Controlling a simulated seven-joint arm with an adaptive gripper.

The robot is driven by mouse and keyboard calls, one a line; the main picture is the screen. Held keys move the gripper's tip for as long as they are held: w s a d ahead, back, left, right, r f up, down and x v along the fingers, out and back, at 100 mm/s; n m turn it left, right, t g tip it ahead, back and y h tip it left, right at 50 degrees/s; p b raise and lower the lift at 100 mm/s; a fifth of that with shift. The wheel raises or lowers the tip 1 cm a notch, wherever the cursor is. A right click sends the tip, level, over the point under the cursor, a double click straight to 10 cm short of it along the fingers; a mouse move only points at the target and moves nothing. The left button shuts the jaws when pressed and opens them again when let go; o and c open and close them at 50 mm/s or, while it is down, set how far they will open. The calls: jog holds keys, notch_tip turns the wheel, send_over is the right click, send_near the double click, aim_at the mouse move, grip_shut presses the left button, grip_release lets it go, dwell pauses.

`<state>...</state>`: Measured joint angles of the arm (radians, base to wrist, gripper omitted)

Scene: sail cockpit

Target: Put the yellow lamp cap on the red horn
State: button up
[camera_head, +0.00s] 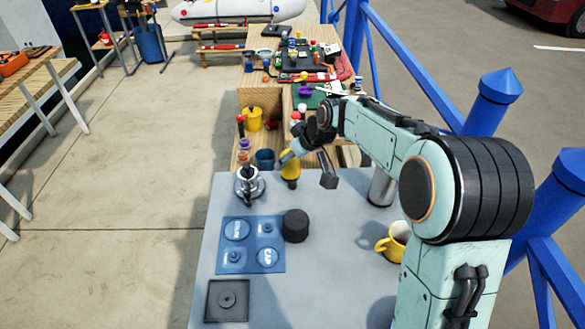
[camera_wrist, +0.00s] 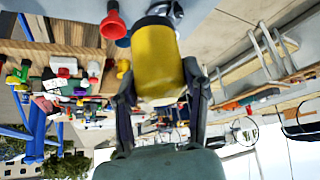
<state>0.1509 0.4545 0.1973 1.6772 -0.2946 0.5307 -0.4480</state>
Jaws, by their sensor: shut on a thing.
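My gripper (camera_head: 304,160) is shut on a yellow cylinder with a dark end, which I take to be the yellow lamp cap (camera_head: 290,168). It is held above the far edge of the grey table. In the wrist view the yellow lamp cap (camera_wrist: 158,58) fills the space between the two fingers of my gripper (camera_wrist: 162,97). A red flared piece, possibly the red horn (camera_wrist: 112,24), shows left of the cap in the wrist view, apart from it. In the head view I cannot tell for sure which red piece is the horn.
The grey table (camera_head: 315,285) holds a metal moka pot (camera_head: 248,184), a blue panel (camera_head: 249,258), a black cylinder (camera_head: 295,226), a dark square plate (camera_head: 228,300) and a yellow mug (camera_head: 393,243). A yellow pot (camera_head: 254,118) and a dark blue cup (camera_head: 265,159) stand beyond. Blue railings line the right.

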jog(key=shift+m, duration=0.3)
jog(key=w+f, duration=0.3)
jog(key=w, duration=0.1)
jog(key=w+f, duration=0.2)
jog(key=w, duration=0.3)
jog(key=w+d+f, duration=0.1)
jog(key=w+f, duration=0.2)
jog(key=w, duration=0.2)
jog(key=shift+w+f, duration=0.1)
jog(key=shift+f, duration=0.25)
jog(key=shift+w+f, duration=0.15)
jog(key=shift+f, duration=1.55)
jog(key=o, duration=1.1)
jog(key=shift+f, duration=0.1)
jog(key=shift+o, duration=0.2)
